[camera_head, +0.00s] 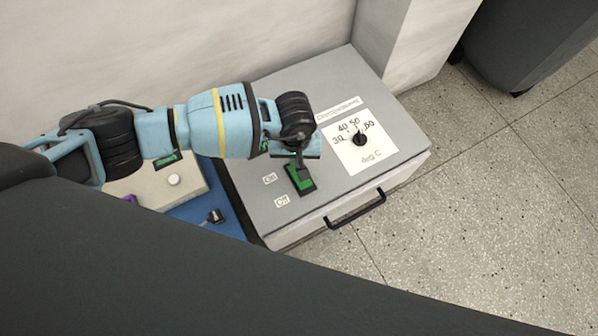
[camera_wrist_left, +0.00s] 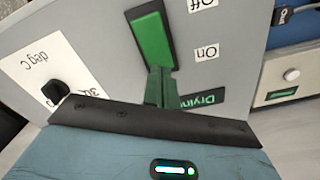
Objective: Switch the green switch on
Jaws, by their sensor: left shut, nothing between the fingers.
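The green switch (camera_head: 299,184) is a green rocker in a dark frame on the sloping grey top of a box. It also shows in the left wrist view (camera_wrist_left: 151,40), at the top centre. My left gripper (camera_head: 302,168) is shut and empty, with its fingertips over the "On" end of the switch. In the left wrist view the narrow fingers (camera_wrist_left: 160,82) reach the switch's lower end; I cannot tell if they touch it. The gripper hides part of the switch in the head view. My right gripper is not in view.
"On" (camera_head: 270,179) and "Off" (camera_head: 282,201) labels lie beside the switch. A black temperature dial (camera_head: 360,139) sits on a white plate to its right. A black handle (camera_head: 356,210) juts from the box front. A beige box (camera_head: 160,190) with a knob stands left.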

